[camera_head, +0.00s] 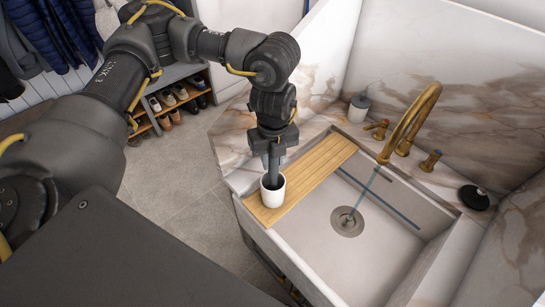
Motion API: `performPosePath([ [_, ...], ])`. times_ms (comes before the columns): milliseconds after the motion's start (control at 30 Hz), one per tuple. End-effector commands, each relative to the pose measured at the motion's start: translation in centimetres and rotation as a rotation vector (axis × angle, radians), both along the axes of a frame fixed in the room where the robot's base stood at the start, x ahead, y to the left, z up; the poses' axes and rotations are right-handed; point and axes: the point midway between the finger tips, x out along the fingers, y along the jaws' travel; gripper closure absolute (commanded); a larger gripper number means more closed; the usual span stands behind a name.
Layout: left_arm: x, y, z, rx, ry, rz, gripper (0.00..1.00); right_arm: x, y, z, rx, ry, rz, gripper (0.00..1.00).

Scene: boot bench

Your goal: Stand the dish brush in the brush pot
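A white brush pot (273,191) stands upright on the wooden board (315,170), near its front end. My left gripper (272,176) points straight down at the pot, with its narrow grey tips at or inside the pot's mouth. The tips look close together, but I cannot tell whether they hold anything. I cannot make out the dish brush for sure; a grey-blue shape at the pot's mouth may be fingers or a brush handle. My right gripper is not in view.
The board spans the left side of a pale sink (385,265) with a round drain (347,221). A brass tap (413,118) runs water. A dark-lidded jar (358,109) and a black round object (473,197) stand on the marble counter. A shoe rack (170,103) is behind left.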

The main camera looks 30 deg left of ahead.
Motion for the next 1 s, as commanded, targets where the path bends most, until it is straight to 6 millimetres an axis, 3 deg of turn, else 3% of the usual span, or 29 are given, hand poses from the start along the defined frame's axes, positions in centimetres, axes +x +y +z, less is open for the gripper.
performPosePath([
  [33,0.0,0.0,0.0,0.000,0.000,0.000,0.66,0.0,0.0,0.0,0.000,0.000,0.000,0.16],
  [167,0.0,0.0,0.0,0.000,0.000,0.000,0.50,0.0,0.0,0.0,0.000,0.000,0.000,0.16],
  [533,0.0,0.0,0.7,0.000,-0.001,-0.001,0.50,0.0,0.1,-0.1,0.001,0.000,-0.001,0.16],
  [1000,0.1,0.0,9.0,0.001,-0.003,0.000,0.50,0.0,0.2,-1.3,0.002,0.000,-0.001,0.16],
])
